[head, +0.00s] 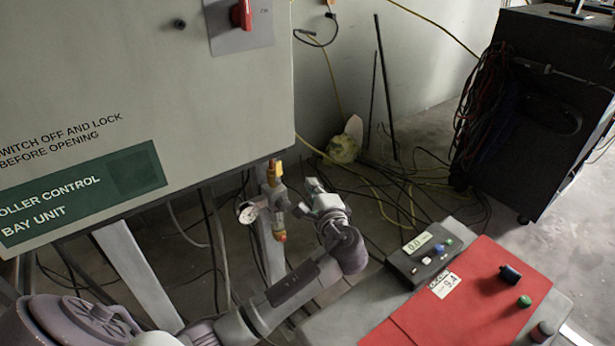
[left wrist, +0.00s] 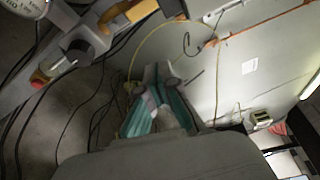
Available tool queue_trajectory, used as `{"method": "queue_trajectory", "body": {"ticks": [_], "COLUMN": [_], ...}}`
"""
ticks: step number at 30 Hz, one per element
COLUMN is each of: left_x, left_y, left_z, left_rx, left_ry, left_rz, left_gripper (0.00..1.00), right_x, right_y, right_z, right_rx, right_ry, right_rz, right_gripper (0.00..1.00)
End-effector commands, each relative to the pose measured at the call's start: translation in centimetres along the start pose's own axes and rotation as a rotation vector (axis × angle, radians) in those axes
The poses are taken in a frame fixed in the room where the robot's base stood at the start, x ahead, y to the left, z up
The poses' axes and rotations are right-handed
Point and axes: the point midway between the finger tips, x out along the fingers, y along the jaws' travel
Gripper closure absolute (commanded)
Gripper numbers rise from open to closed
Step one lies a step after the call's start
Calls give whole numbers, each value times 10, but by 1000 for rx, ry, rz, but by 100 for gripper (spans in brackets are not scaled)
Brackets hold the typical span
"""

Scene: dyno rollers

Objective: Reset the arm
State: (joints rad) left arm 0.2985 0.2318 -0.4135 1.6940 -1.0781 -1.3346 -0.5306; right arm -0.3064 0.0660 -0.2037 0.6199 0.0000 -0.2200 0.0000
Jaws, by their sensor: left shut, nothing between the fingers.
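My left arm (head: 290,285) comes in from the lower left of the head view, bends at a joint near the middle and rises toward the back. My left gripper (head: 314,184) is at its upper end, small and partly hidden by the wrist, just right of the pipe valve with a gauge (head: 247,214). In the left wrist view the gripper (left wrist: 160,74) shows teal finger pads; it is shut and empty. The gauge valve's pipe (left wrist: 55,62) runs along the upper left there, apart from the fingers. My right gripper is not in view.
A large control cabinet (head: 150,60) with a red switch (head: 241,14) fills the upper left. A red-topped bench (head: 460,305) with a small display box (head: 420,255) stands lower right. A black cart (head: 530,110) is behind it. Cables (head: 400,185) litter the floor.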

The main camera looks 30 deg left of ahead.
Motion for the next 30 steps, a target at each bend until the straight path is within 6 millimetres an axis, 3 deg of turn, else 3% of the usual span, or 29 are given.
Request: {"method": "queue_trajectory", "body": {"ticks": [9,11,14,18,21,24,30], "left_x": [-10,-14,-32,-85,-127,-162,-220], "left_y": [4,15,53,129,166,187,208], "left_z": [1,4,12,38,57,72,97], "left_rx": [-6,-28,-112,-314,-447,-541,-676], "left_ry": [1,11,44,80,80,67,30], "left_rz": [11,46,178,496,701,857,1089], "left_gripper": [100,100,100,100,100,100,100], "right_x": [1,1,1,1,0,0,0], "right_y": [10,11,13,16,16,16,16], "right_z": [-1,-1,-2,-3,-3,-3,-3], "right_rx": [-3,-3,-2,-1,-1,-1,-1], "right_ry": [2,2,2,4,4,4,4], "right_rz": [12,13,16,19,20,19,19], "right_gripper": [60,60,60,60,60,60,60]}}
